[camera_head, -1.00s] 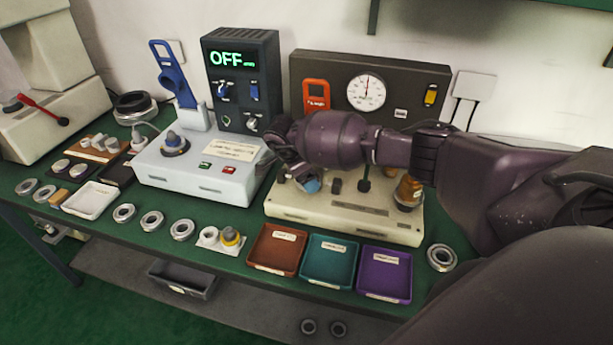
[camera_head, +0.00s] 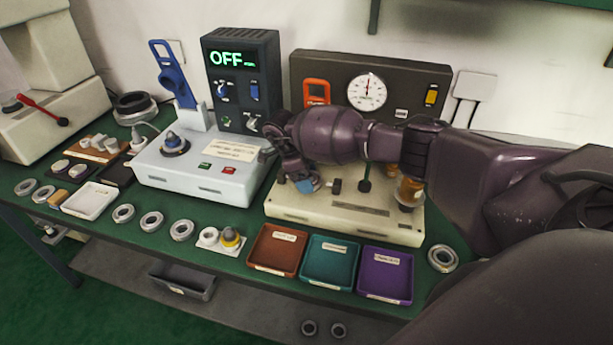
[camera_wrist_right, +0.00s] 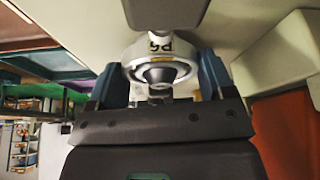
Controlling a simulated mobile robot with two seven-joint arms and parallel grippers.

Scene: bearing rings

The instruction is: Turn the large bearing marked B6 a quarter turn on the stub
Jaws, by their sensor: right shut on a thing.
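The large bearing (camera_wrist_right: 160,50) shows in the right wrist view as a pale metal ring with a dark centre. Its marking appears upside down on the rim, facing the camera. My right gripper (camera_wrist_right: 158,74) is shut on it, with one blue-grey finger on each side. In the head view my right gripper (camera_head: 306,185) is low over the left part of the cream test base (camera_head: 345,215). There my own wrist hides the bearing, and I cannot make out the stub. My left gripper is out of view.
A gauge panel (camera_head: 330,68) stands behind the base. An amber bottle (camera_head: 410,190) and a dark-knobbed lever (camera_head: 364,185) are to the gripper's right. A white control box (camera_head: 195,172) is to its left. Brown (camera_head: 277,250), teal (camera_head: 329,262) and purple (camera_head: 386,277) trays lie in front.

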